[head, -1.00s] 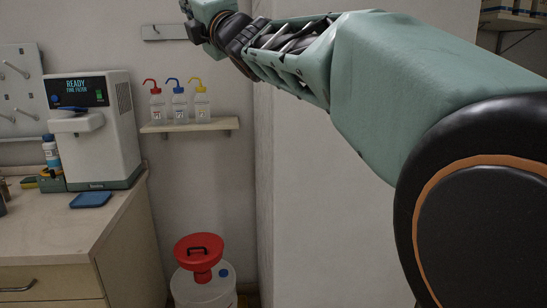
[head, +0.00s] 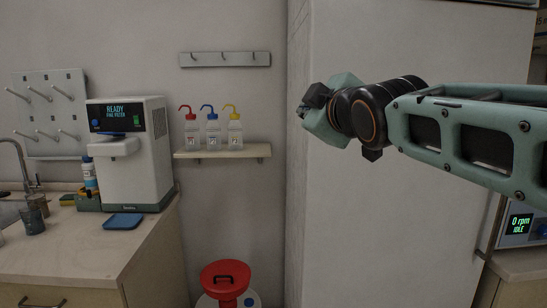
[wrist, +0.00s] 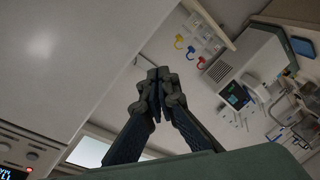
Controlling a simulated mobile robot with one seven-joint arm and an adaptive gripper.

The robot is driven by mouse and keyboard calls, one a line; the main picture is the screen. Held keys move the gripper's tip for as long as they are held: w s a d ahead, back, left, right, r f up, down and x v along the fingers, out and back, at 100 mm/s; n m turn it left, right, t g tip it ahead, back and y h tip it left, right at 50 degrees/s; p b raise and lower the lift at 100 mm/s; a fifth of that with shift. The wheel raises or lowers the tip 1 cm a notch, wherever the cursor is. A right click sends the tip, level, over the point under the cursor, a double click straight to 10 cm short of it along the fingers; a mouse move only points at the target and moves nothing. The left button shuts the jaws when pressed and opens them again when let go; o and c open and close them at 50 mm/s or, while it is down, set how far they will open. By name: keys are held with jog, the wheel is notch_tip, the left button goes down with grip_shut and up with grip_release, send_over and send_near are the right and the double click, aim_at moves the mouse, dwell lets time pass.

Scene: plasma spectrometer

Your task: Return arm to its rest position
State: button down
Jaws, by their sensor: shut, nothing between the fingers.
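My arm reaches in from the right edge in the head view, with its end in front of the white wall block. My gripper shows in the wrist view (wrist: 154,75), with its dark fingers brought together and nothing between them. In the head view the fingers are hard to make out at the arm's left end. The gripper is in free air, apart from the shelf and bottles.
A white tall block (head: 400,220) stands behind my arm. A shelf (head: 225,152) holds three wash bottles. A white dispenser (head: 130,155) stands on the left counter (head: 60,255). A red funnel (head: 225,280) is low down. An rpm display (head: 520,223) is at right.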

jog(key=s+d+f+m+g+h+p, duration=0.15)
jog(key=s+f+m+g, duration=0.25)
jog(key=s+f, duration=0.55)
jog(key=s+d+f+m+g+h, duration=0.1)
jog(key=s+d+f+m+g, duration=0.3)
jog(key=s+f, duration=0.6)
jog(key=s+d+f+m+g+h+p, duration=0.1)
jog(key=s+d+f+m+g, duration=0.3)
jog(key=s+f, duration=0.6)
notch_tip(320, 180, up, 15)
jog(key=w+a+m+t+p, duration=0.1)
jog(key=w+a+p, duration=0.1)
jog(key=p, duration=1.4)
jog(key=shift+w+a+r+p, duration=0.2)
jog(key=shift+a+p, duration=0.1)
jog(key=shift+p, duration=0.1)
